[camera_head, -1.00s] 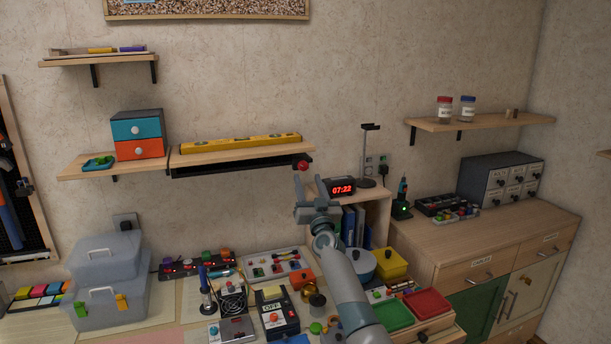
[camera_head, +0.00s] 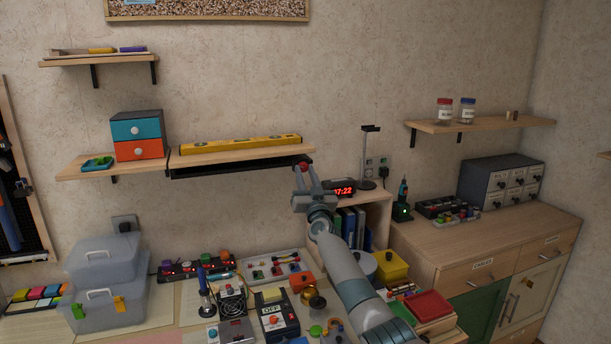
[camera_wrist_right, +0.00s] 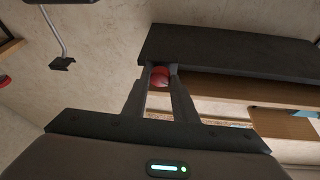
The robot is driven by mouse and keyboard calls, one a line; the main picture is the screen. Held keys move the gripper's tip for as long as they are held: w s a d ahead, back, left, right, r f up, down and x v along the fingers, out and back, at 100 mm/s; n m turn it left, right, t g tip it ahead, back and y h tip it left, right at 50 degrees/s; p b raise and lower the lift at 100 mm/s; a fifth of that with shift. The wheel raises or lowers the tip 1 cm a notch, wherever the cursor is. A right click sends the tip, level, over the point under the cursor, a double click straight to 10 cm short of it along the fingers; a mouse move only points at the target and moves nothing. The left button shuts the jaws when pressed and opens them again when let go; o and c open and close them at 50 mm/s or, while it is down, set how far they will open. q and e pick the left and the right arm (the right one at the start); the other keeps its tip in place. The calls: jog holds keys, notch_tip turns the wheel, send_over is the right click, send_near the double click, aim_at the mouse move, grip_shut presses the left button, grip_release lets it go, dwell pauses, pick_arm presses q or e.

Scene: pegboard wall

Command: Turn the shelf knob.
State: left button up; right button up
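The shelf knob (camera_head: 303,166) is a small red ball at the right end of the black rail (camera_head: 240,165) under the middle wall shelf. My right gripper (camera_head: 303,169) reaches up to it from below. In the right wrist view the red knob (camera_wrist_right: 160,77) sits between the tips of my right gripper (camera_wrist_right: 160,72) and fills the gap, with a finger against each side. The fingers hide part of it. The dark rail end (camera_wrist_right: 225,50) is just beyond the fingertips. My left gripper is in neither view.
The shelf (camera_head: 245,152) carries a yellow level (camera_head: 240,144). A red-digit clock (camera_head: 343,188) and a tall stand (camera_head: 368,155) are close on the right of my gripper. The bench below is crowded, with a switch box (camera_head: 275,317) and a yellow pot (camera_head: 391,265).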

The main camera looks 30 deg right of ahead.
jog(key=shift+a+r+m+h+p, duration=0.1)
jog(key=shift+m+h+p, duration=0.3)
jog(key=shift+m+p, duration=0.45)
jog(key=m+g+p, duration=0.1)
jog(key=m+p, duration=0.1)
jog(key=m+h+p, duration=0.1)
jog(key=m+p, duration=0.1)
jog(key=m+g+h+p, duration=0.1)
jog(key=m+p, duration=0.1)
jog(key=p, duration=0.1)
jog(key=shift+a+r+m+g, duration=0.25)
jog(key=shift+g, duration=0.05)
jog(key=shift+f+m+g+h+p, duration=0.2)
jog(key=shift+m+g+h+p, duration=0.3)
jog(key=shift+m+p, duration=0.7)
jog(key=o, duration=1)
jog(key=shift+o, duration=0.2)
